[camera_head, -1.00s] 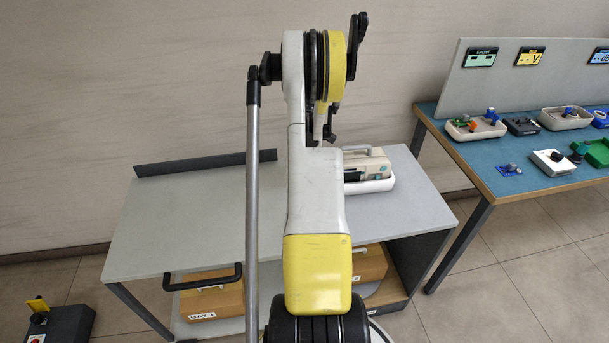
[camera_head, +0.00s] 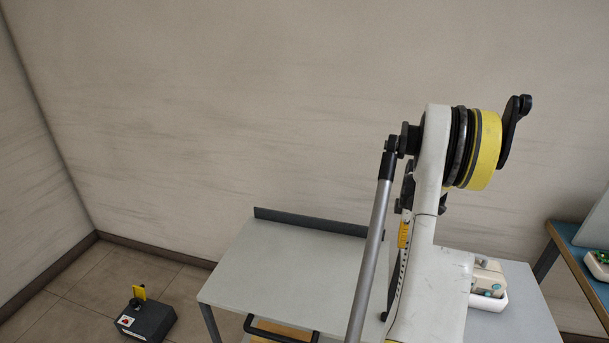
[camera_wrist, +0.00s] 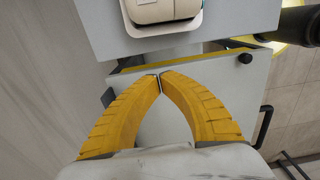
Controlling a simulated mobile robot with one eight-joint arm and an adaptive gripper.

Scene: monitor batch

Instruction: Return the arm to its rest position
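In the wrist view the two yellow fingers of my gripper (camera_wrist: 160,78) meet at their tips, with nothing seen between them. The gripper is over a grey cart. In the head view my arm stands raised in front of the grey cart (camera_head: 285,255), right of the middle. The gripper is mostly hidden behind my arm links there.
A dark box with a yellow part (camera_head: 147,322) stands on the floor at left. A blue-topped table (camera_head: 575,250) is at far right.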

